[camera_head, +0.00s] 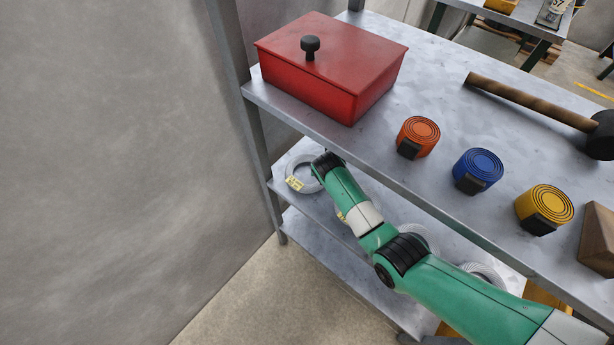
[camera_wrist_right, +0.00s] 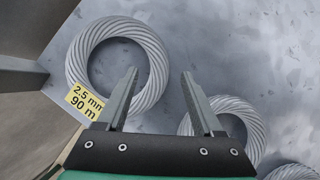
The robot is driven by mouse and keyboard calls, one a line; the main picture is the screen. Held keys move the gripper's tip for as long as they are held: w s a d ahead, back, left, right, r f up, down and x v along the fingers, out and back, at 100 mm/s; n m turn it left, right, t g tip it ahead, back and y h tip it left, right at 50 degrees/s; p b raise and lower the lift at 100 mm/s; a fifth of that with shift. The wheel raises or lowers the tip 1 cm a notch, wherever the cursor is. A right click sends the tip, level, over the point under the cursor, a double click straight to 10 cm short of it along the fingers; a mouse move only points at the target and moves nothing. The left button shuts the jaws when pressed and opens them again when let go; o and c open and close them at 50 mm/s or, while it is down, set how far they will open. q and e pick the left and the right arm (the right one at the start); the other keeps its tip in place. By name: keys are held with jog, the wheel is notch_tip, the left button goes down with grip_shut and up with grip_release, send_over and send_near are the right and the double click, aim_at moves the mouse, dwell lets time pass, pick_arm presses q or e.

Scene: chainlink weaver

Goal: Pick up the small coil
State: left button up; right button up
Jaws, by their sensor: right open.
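Several grey wire coils lie flat on the middle shelf. The one at the left end, with a yellow "2.5 mm 90 m" label, is a coil (camera_head: 291,168) that also shows whole in the right wrist view (camera_wrist_right: 118,28). A second coil (camera_wrist_right: 255,135) is partly behind my right gripper, and part of a third coil (camera_wrist_right: 292,173) shows at the lower right corner. I cannot tell which is the small one. My right gripper (camera_wrist_right: 159,73) is open and empty above the shelf. Its left finger overlaps the labelled coil's right side in view. My left gripper is not in view.
The upper shelf (camera_head: 440,65) overhangs the coils, with its front edge near my right arm. On it are a red box (camera_head: 330,65), orange (camera_head: 418,137), blue (camera_head: 478,171) and yellow (camera_head: 545,209) rolled straps, and a hammer (camera_head: 535,103). A post (camera_head: 236,65) stands at the left.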

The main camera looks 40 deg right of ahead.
jog(key=shift+b+x, duration=0.4)
jog(key=shift+x, duration=0.8)
jog(key=shift+r, duration=0.15)
jog(key=shift+s, duration=0.1)
grip_shut()
dwell(0.3)
